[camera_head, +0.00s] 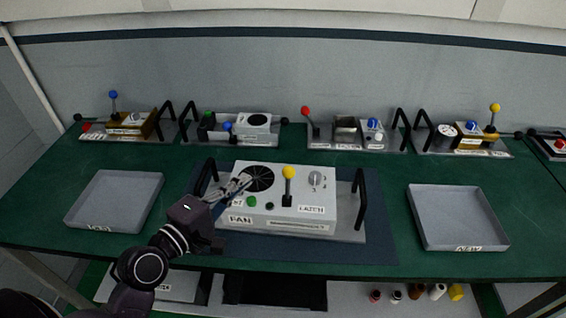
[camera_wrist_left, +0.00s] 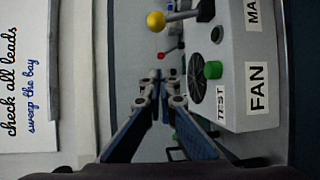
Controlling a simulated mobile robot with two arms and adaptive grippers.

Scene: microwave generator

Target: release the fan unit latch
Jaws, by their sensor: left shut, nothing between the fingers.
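The fan unit (camera_head: 318,190) is a pale grey box with FAN and LATCH labels on the dark mat in the middle of the table. Its yellow-ball lever (camera_head: 288,173) stands upright beside the LATCH label, and the yellow ball (camera_wrist_left: 156,21) also shows at the top of the left wrist view. A fan grille (camera_head: 257,179), a green button (camera_head: 252,201) and a dial (camera_head: 315,178) are on its top. My left gripper (camera_head: 240,184) is shut and empty, in front of the grille and left of the lever, apart from the lever. My right gripper is not in view.
Black handles (camera_head: 361,198) rise at both ends of the unit. A grey tray (camera_head: 115,205) is at the left, and the NEW tray (camera_head: 490,238) is at the right; both look empty. Several other lever units line the back, including a red-ball one (camera_head: 305,111).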

